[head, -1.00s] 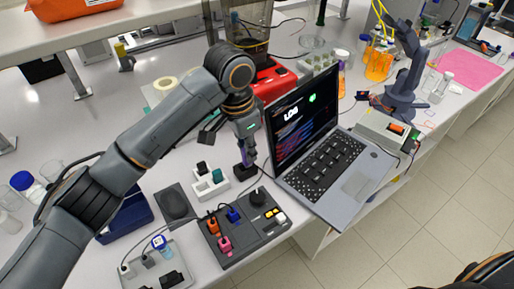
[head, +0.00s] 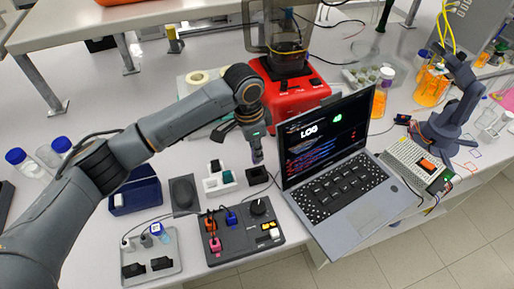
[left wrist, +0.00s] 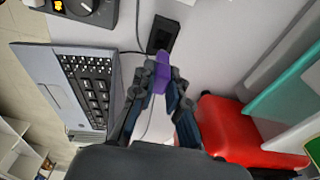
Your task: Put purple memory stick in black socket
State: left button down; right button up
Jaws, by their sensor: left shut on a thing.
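My left gripper (head: 255,138) is shut on the purple memory stick (left wrist: 162,74), which shows between the fingertips (left wrist: 162,88) in the left wrist view. In the head view the purple memory stick (head: 257,157) points down from the fingers. The black socket (head: 257,176) lies on the bench just below the stick's tip, left of the laptop. In the left wrist view the black socket (left wrist: 163,34) shows just beyond the stick's end. I cannot tell whether stick and socket touch. My right gripper is not in view.
The open laptop (head: 345,190) stands close to the right of the socket. A white holder (head: 222,184) is close on its left. A dark control panel (head: 238,236) with plugs lies in front. A red machine (head: 290,92) stands behind. Cables run across the bench nearby.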

pick_arm(q)
notch_tip(320, 180, down, 2)
jog(key=shift+f+b, duration=0.25)
jog(key=shift+b, duration=0.75)
jog(key=shift+f+b, duration=0.6)
jog(key=shift+b, duration=0.05)
jog(key=shift+f, duration=1.75)
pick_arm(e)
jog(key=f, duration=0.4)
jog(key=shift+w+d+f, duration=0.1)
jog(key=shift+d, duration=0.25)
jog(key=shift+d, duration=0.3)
pick_arm(q)
jog(key=shift+f, duration=0.2)
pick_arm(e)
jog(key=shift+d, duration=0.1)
pick_arm(q)
jog(key=c, duration=1.3)
grip_release()
jog(key=shift+o, duration=0.2)
